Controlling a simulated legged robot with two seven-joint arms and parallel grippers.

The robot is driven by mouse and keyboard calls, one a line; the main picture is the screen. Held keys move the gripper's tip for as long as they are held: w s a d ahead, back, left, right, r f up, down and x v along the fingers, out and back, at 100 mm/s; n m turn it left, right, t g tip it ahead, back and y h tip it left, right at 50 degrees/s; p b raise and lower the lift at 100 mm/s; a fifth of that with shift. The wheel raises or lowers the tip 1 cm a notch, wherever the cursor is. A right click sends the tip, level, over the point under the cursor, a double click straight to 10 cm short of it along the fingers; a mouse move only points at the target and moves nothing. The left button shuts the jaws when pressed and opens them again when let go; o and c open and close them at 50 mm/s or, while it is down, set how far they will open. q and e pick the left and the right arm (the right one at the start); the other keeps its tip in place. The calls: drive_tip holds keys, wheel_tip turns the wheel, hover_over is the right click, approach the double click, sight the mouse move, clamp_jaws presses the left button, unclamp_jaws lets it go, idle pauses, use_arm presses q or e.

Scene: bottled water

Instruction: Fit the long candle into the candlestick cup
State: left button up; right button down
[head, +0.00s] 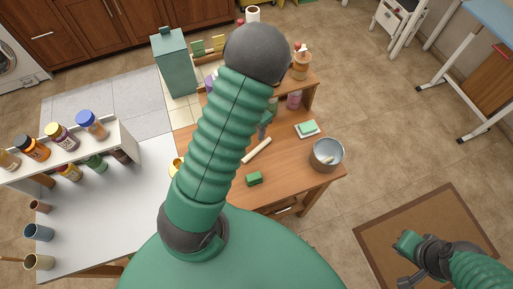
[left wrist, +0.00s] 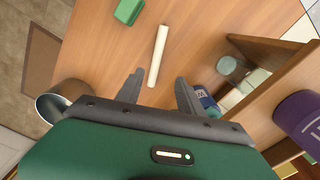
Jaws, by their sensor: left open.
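A long cream candle (head: 257,150) lies flat on the wooden table (head: 285,165). In the left wrist view the candle (left wrist: 159,55) points away from me, its near end between my left gripper's fingertips (left wrist: 160,79), with space on both sides. My left gripper (head: 264,131) is open and empty; in the head view my own arm hides most of it. My right gripper (head: 407,243) is off to the lower right, away from the table; its fingers are unclear. I cannot make out the candlestick cup for certain; a small yellow object (head: 176,165) is partly hidden by my arm.
A green block (head: 254,178) lies near the candle. A metal bowl (head: 327,155) stands at the table's right edge, a green sponge on a dish (head: 307,128) behind it. A wooden shelf (left wrist: 275,75) with jars stands right in the wrist view. A white table with paint bottles (head: 92,124) is left.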

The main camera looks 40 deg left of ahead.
use_arm(q)
hover_over(257, 148)
wheel_tip(257, 148, down, 7)
drive_tip(key=shift+a+f, duration=0.15)
drive_tip(key=shift+f, duration=0.05)
wheel_tip(257, 148, down, 5)
drive_tip(key=shift+s+r+p, duration=0.1)
drive_tip(key=shift+s+p, duration=0.05)
drive_tip(key=shift+p, duration=0.55)
drive_tip(key=shift+f, duration=0.35)
drive_tip(key=shift+d, duration=0.2)
clamp_jaws()
